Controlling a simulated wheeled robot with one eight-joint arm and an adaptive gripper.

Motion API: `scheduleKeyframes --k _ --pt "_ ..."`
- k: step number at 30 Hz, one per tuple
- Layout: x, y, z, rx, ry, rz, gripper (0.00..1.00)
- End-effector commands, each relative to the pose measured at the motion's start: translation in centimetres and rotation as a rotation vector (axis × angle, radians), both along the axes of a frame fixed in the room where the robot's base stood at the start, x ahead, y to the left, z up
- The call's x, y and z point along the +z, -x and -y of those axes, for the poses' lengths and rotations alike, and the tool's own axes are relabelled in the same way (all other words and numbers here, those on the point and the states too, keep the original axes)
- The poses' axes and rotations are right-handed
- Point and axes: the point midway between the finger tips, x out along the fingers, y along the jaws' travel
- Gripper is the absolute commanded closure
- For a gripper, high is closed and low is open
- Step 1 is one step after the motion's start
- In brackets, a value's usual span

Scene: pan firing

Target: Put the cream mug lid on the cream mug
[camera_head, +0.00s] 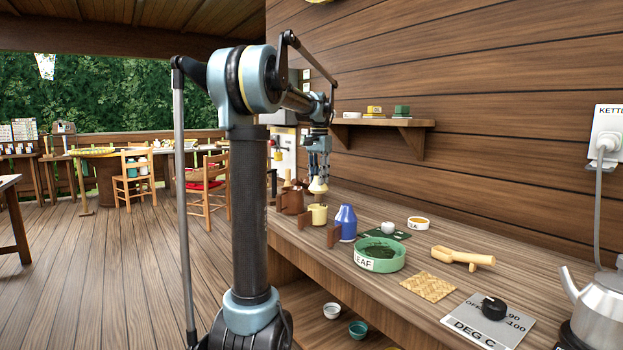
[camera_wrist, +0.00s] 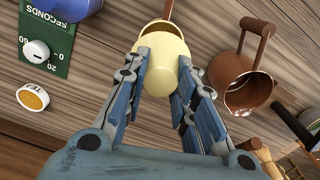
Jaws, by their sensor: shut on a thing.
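My gripper (camera_head: 318,172) is shut on the cream mug lid (camera_head: 318,186). The lid hangs above the cream mug (camera_head: 319,214) in the head view, with a gap between them. In the wrist view the lid (camera_wrist: 160,74) sits between the fingertips of my gripper (camera_wrist: 164,84). It covers part of the mug (camera_wrist: 166,32), whose open mouth shows behind it. The mug stands upright on the wooden counter.
A green leaf bowl (camera_head: 380,262), wooden scoop (camera_head: 462,258) and kettle (camera_head: 598,310) lie farther along the counter (camera_head: 420,290).

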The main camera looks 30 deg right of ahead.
Motion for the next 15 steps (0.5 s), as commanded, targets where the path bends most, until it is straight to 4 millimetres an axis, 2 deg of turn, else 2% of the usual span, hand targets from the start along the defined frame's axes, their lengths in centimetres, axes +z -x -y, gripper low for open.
scheduleKeyframes --k 10,15 --pt "0.02 -0.22 -0.4 0.005 0.0 0.0 1.0" --pt "-0.66 -0.3 -0.48 0.007 0.0 0.0 1.0"
